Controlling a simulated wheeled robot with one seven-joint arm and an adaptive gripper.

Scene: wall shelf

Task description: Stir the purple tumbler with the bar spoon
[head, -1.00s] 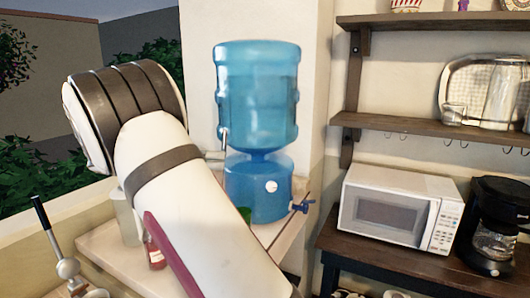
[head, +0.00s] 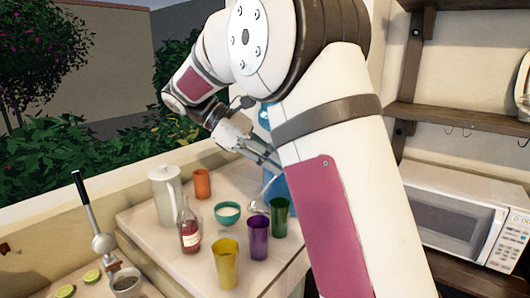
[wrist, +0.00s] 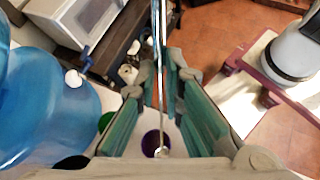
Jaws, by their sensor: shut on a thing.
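The purple tumbler (head: 258,240) stands upright on the pale counter, between the yellow and green tumblers. It also shows low in the wrist view (wrist: 150,142). My gripper (head: 263,152) is above and behind the tumblers, partly hidden by my own arm. In the wrist view its teal-padded fingers (wrist: 161,82) are shut on the thin metal bar spoon (wrist: 160,45). The spoon slants down, and its lower end (head: 258,208) appears close to the purple tumbler's rim. In the wrist view that end overlaps the tumbler. I cannot tell whether it is inside.
A yellow tumbler (head: 226,264), a green tumbler (head: 280,218), a teal bowl (head: 227,220), a red bottle (head: 189,232), a pale jug (head: 164,196) and an orange cup (head: 202,183) crowd the counter. The blue water dispenser (wrist: 45,100) is close left in the wrist view.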

